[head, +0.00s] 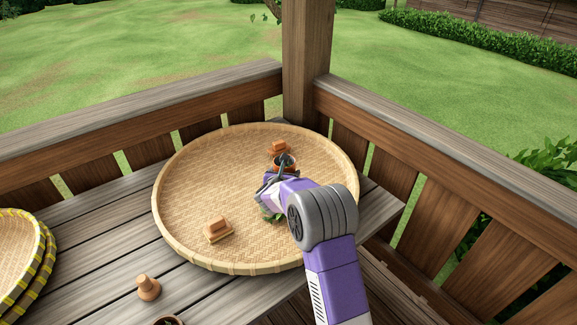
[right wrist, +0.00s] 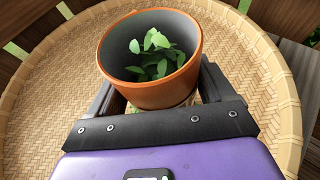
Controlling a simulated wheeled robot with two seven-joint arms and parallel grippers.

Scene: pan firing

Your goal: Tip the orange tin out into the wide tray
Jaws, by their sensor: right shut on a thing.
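The orange tin (head: 285,168) is in my right gripper (head: 275,182), above the far right part of the wide tray (head: 200,170). In the right wrist view the tin (right wrist: 158,95) sits between the two dark fingers of the right gripper (right wrist: 158,92), with its grey inside and several green leaves (right wrist: 155,55) showing. Its mouth is open, and I cannot tell how far it tilts. The wide tray is a round woven one; its weave (right wrist: 55,100) also shows below the tin. Green bits (head: 268,214) show beside my right wrist, partly hidden. My left gripper is not in view.
A small clay piece (head: 148,288) stands on the plank table (head: 95,225). Yellow-rimmed trays (head: 45,255) are stacked at left. A wooden post (head: 307,65) rises behind.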

